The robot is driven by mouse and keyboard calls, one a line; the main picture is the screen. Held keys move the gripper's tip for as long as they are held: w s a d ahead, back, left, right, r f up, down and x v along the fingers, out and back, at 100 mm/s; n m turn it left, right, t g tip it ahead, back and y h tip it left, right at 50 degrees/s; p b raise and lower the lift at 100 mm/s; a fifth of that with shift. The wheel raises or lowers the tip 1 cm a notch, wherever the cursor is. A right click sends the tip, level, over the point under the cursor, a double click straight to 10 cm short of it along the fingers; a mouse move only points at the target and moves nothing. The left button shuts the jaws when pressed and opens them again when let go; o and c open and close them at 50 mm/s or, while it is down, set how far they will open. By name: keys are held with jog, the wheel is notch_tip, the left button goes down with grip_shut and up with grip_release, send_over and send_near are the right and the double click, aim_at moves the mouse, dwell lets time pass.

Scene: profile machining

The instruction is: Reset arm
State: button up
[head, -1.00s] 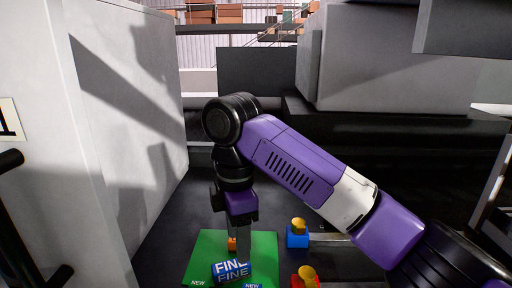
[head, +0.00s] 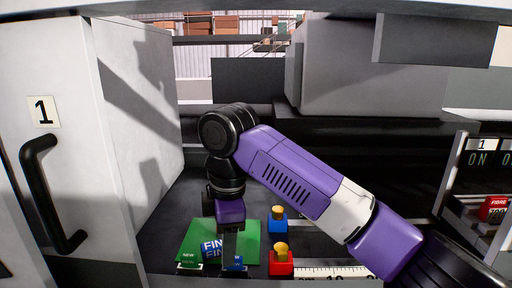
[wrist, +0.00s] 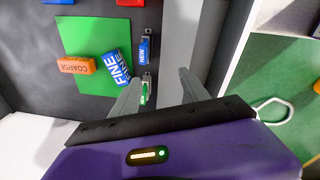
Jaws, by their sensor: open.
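My gripper (wrist: 160,78) is open and empty in the wrist view, its two fingers apart. In the head view it points down over the green mat (head: 190,250), its fingers partly hidden by the wrist. The mat also shows in the wrist view (wrist: 84,35). A blue block marked FINE (head: 210,250) sits on the mat; it shows in the wrist view (wrist: 118,68) beside the left finger. An orange block marked COARSE (wrist: 76,66) lies beside it on the mat. No block is between the fingers.
A white door (head: 68,110) with a black handle (head: 45,195) stands at left. Red (head: 281,268) and blue (head: 278,226) bases with yellow tops sit right of the mat, near a ruler (head: 335,272). A control panel (head: 485,160) is at right. Grey machine housing (head: 365,75) fills the back.

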jog(key=w+a+r+m+t+y, duration=0.2)
jog(key=a+t+y, duration=0.15)
jog(key=a, duration=0.35)
jog(key=w+a+r+m+t+y, duration=0.1)
jog(key=a+r+m+t+y, duration=0.1)
jog(key=a+y, duration=0.4)
jog(key=s+d+f+m+t+h, duration=0.2)
jog(key=s+d+f+m+t, duration=0.15)
jog(key=s+d+m, duration=0.35)
jog(key=s+d+f+m+t+h, duration=0.1)
jog(key=s+d+f+m+t, duration=0.3)
jog(key=d, duration=0.5)
jog(key=s+d+f+m+t+h, duration=0.2)
jog(key=s+d+m+t, duration=0.2)
jog(key=d+m+t, duration=0.3)
jog(key=s+d+f+g+h, duration=0.1)
jog(key=s+d, duration=0.4)
jog(key=s, duration=0.5)
jog(key=s+d+f+g+h, duration=0.2)
jog(key=s+d+f, duration=0.3)
jog(key=s, duration=0.5)
jog(key=s+d+f+n+g+h, duration=0.1)
jog(key=s+d+f+g+h, duration=0.1)
jog(key=s+d, duration=0.4)
jog(key=s+f+g, duration=0.1)
jog(key=s+f, duration=0.1)
jog(key=s, duration=0.2)
jog(key=shift+s+f, duration=0.15)
jog(key=shift+f, duration=0.1)
